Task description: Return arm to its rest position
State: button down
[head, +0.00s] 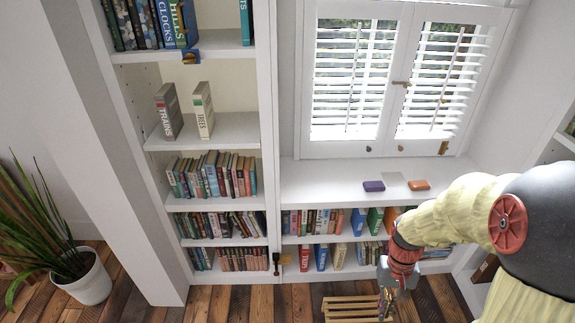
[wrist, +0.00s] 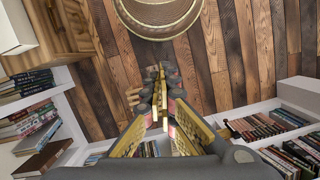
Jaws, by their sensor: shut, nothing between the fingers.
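My arm reaches in from the right side of the head view and bends down in front of the low bookcase. My gripper (head: 386,302) hangs at its end, pointing down over the wooden floor, beside a slatted wooden piece. In the wrist view my gripper (wrist: 160,78) has its fingers brought together, with nothing held between them. The gripper's tips are small and partly hard to make out in the head view.
A tall bookcase (head: 214,130) stands at left, and a low bookcase (head: 310,180) runs under the shuttered window. A purple item (head: 374,186) and an orange item (head: 419,185) lie on its top. The slatted wooden piece (head: 345,309) stands below; a potted plant (head: 90,283) is far left.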

jog(key=s+a+r+t, duration=0.2)
jog(key=r, duration=0.6)
jog(key=s+a+r+n+t, duration=0.1)
jog(key=s+a+r+t, duration=0.1)
jog(key=r, duration=0.7)
jog(key=s+a+r+n+t+p, duration=0.1)
jog(key=s+a+r+t, duration=0.2)
jog(key=r, duration=0.6)
jog(key=shift+s+t+h, duration=0.3)
jog(key=shift+s+t, duration=0.05)
jog(key=shift+t, duration=0.25)
